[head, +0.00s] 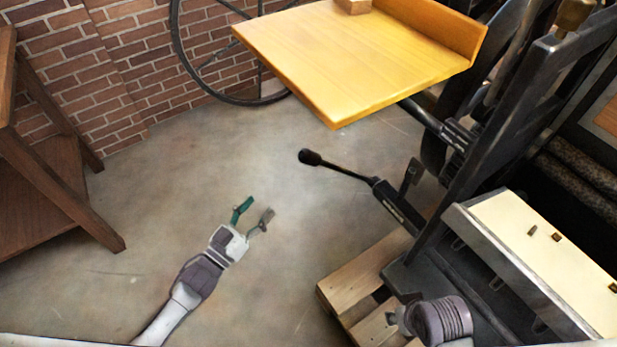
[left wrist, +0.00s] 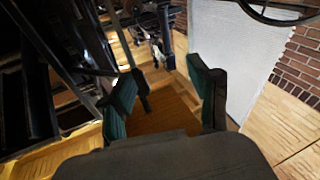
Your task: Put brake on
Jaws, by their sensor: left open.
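A black lever with a rounded knob (head: 335,168) sticks out to the left from the black frame of the press (head: 470,170), sloping slightly up toward its knob; I take it for the brake handle. My left gripper (head: 252,216) is open and empty, below and to the left of the knob, apart from it. In the left wrist view its two dark green fingers (left wrist: 165,92) stand wide apart with nothing held between them. I cannot pick out the lever surely in that view. Part of my right arm shows at the bottom right, but its fingers do not show.
A yellow wooden board (head: 370,60) juts from the press above the lever. A wooden pallet (head: 345,290) lies under the press, and a pale-topped box (head: 560,260) stands at right. A brown wooden stand (head: 60,190) is at left. The concrete floor between is clear.

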